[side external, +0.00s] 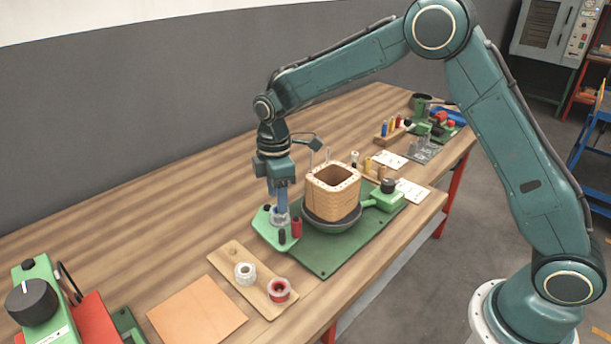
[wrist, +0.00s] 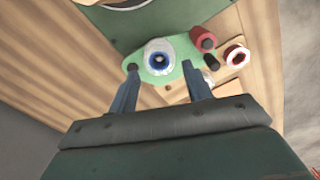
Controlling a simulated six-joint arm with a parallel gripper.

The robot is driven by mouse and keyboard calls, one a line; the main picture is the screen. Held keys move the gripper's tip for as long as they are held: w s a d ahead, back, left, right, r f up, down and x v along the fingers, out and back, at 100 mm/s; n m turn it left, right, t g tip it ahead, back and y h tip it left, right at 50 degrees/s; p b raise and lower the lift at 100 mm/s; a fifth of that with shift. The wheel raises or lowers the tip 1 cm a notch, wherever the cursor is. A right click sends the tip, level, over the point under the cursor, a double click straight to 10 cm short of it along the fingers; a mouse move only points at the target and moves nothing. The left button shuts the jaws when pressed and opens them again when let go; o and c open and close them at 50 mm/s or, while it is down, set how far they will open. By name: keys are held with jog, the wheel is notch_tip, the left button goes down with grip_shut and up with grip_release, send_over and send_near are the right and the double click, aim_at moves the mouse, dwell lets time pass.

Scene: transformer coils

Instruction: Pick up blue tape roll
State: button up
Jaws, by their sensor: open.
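A white ring-shaped roll with a blue inner ring (wrist: 160,57), the likely blue tape roll, sits on the green holder plate (wrist: 181,71) in the wrist view. It also shows as a pale roll (side external: 281,219) under my fingers in the side view. My gripper (side external: 281,206) is open and points down at this roll. In the wrist view my gripper (wrist: 160,68) has one finger on each side of the roll's image, with nothing held between them. Whether the fingers touch the roll cannot be told.
A red roll (side external: 296,227) stands close beside on the holder, with black pegs near. A wooden board (side external: 232,257) carries a white roll (side external: 245,273) and a red-and-white roll (side external: 279,290). The square coil (side external: 333,196) stands close to the right. Open table lies to the left.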

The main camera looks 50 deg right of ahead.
jog(key=shift+d+f, duration=0.2)
jog(key=shift+f, duration=2)
jog(key=c, duration=0.7)
jog(key=shift+r, duration=0.15)
notch_tip(320, 180, up, 20)
jog(key=shift+f, duration=0.1)
